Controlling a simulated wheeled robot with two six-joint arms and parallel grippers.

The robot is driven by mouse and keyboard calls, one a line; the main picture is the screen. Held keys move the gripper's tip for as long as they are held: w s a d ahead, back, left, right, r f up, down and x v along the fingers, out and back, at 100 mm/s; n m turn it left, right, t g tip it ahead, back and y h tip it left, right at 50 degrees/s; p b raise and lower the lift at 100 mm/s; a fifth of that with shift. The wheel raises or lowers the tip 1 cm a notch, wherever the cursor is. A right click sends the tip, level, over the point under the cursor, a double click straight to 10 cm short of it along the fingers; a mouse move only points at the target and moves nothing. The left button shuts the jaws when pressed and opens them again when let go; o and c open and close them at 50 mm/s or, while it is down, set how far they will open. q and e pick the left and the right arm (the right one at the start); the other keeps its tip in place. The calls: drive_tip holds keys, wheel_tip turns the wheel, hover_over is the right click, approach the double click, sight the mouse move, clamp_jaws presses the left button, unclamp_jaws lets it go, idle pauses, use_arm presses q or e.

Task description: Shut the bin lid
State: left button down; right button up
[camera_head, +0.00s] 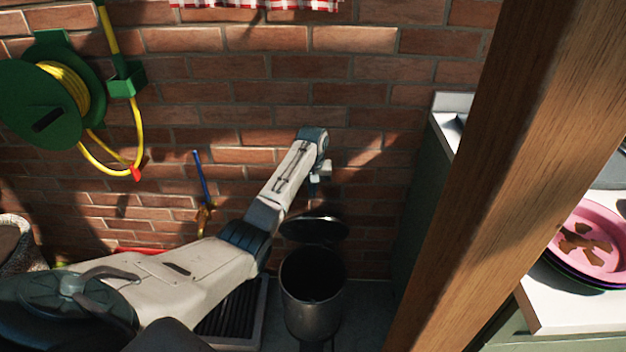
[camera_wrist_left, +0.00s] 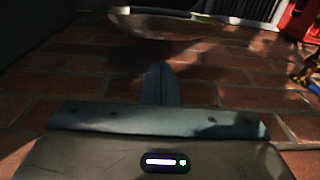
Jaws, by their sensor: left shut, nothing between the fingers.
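The bin (camera_head: 312,312) is a dark round pedal-type bin on the floor by the brick wall. Its dark lid (camera_head: 313,229) stands open, tilted up at the back of the bin by the wall, so the dark inside shows. My left gripper (camera_head: 315,193) is above the lid, close to the wall, and appears apart from it. In the left wrist view the gripper's fingers (camera_wrist_left: 161,84) are together with nothing between them. A dim rounded shape at the top of that view may be the lid; I cannot tell. My right gripper is not in view.
A wooden post (camera_head: 510,170) crosses the right side. Behind it is a counter (camera_head: 575,312) with a pink bowl (camera_head: 590,245). A green hose reel (camera_head: 45,105) hangs on the wall at left. A dark slatted tray (camera_head: 228,318) lies left of the bin.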

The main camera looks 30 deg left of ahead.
sight(312, 216)
use_arm(q)
drive_tip(key=shift+s+d+f+p, duration=0.2)
drive_tip(key=shift+s+d+f, duration=0.15)
drive_tip(key=shift+s+f, duration=0.25)
drive_tip(key=shift+s+d+f+p, duration=0.15)
drive_tip(key=shift+s+d+f, duration=0.25)
drive_tip(key=shift+f, duration=0.25)
drive_tip(key=shift+s+d+f, duration=0.25)
drive_tip(key=shift+s, duration=0.3)
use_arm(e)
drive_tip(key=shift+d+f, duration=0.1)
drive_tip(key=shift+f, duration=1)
use_arm(q)
drive_tip(key=shift+s+d, duration=0.1)
drive_tip(key=shift+s, duration=0.05)
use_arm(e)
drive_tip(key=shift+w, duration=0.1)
